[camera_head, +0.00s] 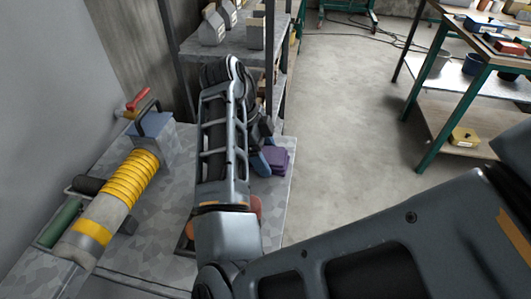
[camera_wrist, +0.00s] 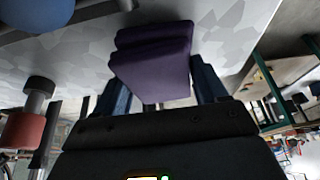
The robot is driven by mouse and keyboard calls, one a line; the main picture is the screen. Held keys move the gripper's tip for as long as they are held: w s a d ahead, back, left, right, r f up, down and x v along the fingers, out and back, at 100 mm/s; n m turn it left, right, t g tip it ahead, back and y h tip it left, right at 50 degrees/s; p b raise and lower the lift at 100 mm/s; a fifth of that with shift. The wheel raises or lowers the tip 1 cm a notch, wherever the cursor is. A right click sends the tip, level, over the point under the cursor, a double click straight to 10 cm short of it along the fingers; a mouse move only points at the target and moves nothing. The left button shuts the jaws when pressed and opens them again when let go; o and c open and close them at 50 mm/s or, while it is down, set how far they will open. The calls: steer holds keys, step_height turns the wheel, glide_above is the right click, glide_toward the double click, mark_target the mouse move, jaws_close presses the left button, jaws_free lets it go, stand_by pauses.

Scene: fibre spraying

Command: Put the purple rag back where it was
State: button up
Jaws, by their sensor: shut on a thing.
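The purple rag (camera_head: 276,160) is a folded dark purple cloth, seen near the right edge of the grey mottled bench (camera_head: 170,215) in the head view. In the wrist view the purple rag (camera_wrist: 155,65) fills the space between the two blue fingers of my gripper (camera_wrist: 160,95). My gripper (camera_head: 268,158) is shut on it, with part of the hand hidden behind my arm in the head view. The rag is close to the bench top; I cannot tell whether it touches it.
A yellow ribbed hose piece (camera_head: 130,180) and a red-handled valve (camera_head: 138,100) are at the bench's left. A grey shelf (camera_head: 225,47) with house-shaped blocks stands behind. A green-legged table (camera_head: 440,95) is at right. The floor (camera_head: 340,130) between is clear.

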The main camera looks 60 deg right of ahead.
steer(key=shift+f, duration=0.15)
steer(key=o, duration=0.9)
steer(key=v, duration=1.2)
steer(key=shift+s+r, duration=0.1)
steer(key=shift+r, duration=0.15)
